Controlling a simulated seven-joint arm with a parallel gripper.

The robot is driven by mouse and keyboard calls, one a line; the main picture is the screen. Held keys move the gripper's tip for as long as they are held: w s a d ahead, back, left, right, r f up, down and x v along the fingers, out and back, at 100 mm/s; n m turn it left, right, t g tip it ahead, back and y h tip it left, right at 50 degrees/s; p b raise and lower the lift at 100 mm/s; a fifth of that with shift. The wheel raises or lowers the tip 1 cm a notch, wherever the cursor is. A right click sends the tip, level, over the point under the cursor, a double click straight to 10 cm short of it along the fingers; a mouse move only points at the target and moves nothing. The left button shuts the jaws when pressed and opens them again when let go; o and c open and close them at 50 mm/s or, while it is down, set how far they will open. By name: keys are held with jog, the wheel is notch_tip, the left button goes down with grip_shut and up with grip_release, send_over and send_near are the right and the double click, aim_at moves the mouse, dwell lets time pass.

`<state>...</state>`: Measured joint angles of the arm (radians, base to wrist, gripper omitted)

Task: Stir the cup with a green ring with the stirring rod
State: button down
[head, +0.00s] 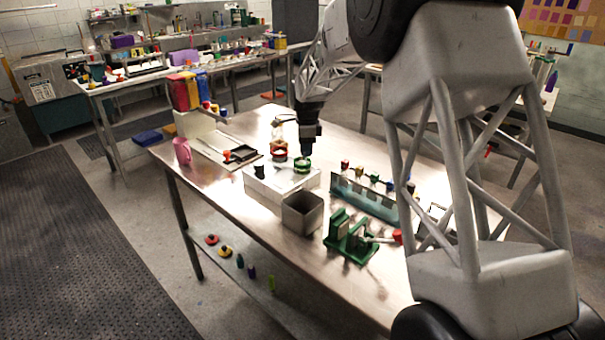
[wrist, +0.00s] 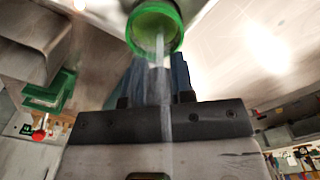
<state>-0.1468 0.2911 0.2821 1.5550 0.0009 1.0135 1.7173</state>
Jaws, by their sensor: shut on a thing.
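The cup with a green ring (head: 302,165) stands at the back of the white block on the metal table. In the wrist view its green rim (wrist: 134,38) shows at the top, just beyond the fingertips. My gripper (head: 307,150) points down close above this cup. In the wrist view my gripper (wrist: 158,75) is shut on a pale, see-through stirring rod (wrist: 160,50). The rod's far end overlaps the cup's mouth and appears to be inside it. How deep it reaches, I cannot tell. The rod is too faint to make out in the head view.
A cup with a red ring (head: 280,151) stands just left of the green one. A dark cup (head: 260,171) is on the white block (head: 275,187). Nearby are a grey bin (head: 302,214), a green device (head: 350,240), a bottle rack (head: 365,200) and a pink mug (head: 182,152).

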jog(key=shift+w, duration=0.1)
jog(key=shift+w+a, duration=0.4)
jog(key=shift+a, duration=0.1)
dwell(0.3)
jog(key=shift+s+a, duration=0.2)
jog(key=shift+a, duration=0.4)
jog(key=shift+s, duration=0.15)
jog(key=shift+s+a, duration=0.15)
jog(key=shift+s, duration=0.3)
